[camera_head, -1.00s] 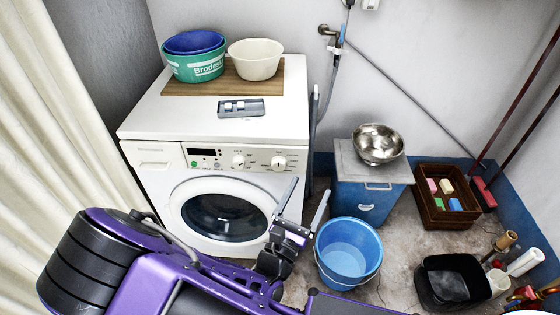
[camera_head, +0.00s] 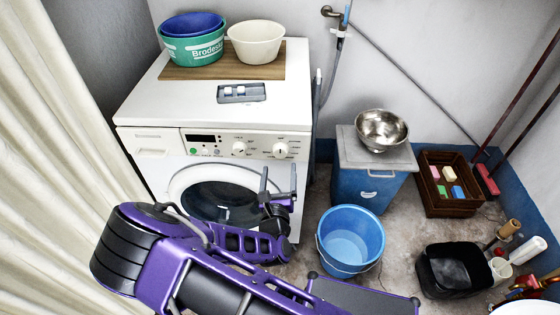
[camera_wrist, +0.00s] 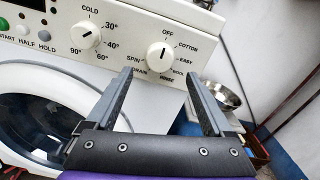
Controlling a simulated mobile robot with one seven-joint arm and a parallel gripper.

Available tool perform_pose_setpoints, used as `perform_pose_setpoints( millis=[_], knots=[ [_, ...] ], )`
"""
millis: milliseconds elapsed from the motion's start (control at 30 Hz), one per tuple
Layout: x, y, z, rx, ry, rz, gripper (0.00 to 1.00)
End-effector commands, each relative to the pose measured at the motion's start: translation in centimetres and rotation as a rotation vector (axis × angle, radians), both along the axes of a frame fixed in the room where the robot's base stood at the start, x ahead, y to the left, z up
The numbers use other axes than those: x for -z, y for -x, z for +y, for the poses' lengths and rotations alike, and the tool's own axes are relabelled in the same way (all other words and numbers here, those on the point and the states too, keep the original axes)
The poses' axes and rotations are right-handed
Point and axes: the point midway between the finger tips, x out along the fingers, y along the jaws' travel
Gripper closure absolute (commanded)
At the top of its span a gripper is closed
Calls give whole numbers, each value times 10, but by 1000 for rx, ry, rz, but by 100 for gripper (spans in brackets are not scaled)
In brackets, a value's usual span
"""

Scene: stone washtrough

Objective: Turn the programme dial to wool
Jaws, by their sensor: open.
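The washing machine's programme dial (camera_wrist: 160,57) is the right-hand white knob on the front panel, ringed by OFF, COTTON, EASY, WOOL, RINSE, DRAIN and SPIN. Its dark mark seems to point up towards OFF. In the head view the dial (camera_head: 281,150) sits at the panel's right. My gripper (camera_head: 279,178) is open and empty, just below and in front of the dial. In the wrist view the fingers of my gripper (camera_wrist: 158,78) stand apart, pointing up at the panel, with the dial between and beyond their tips. They do not appear to touch it.
A temperature dial (camera_wrist: 86,36) sits left of the programme dial. The round door (camera_head: 217,200) is shut below. A blue bucket (camera_head: 350,238) stands on the floor to the right, before a blue box (camera_head: 362,190) bearing a metal bowl (camera_head: 381,128). Basins stand on the machine top.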

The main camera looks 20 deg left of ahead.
Motion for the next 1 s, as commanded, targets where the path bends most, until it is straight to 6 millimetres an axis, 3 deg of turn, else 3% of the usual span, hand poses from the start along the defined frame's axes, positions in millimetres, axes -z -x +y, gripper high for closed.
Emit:
perform_pose_setpoints(
  millis=[100,300,667,1000],
  knots=[
    [1,-22,5,2,0,-1,14],
    [1,-44,10,1,0,-1,14],
    [0,-50,12,0,0,1,14],
    [0,-50,12,1,-1,0,72]
  ],
)
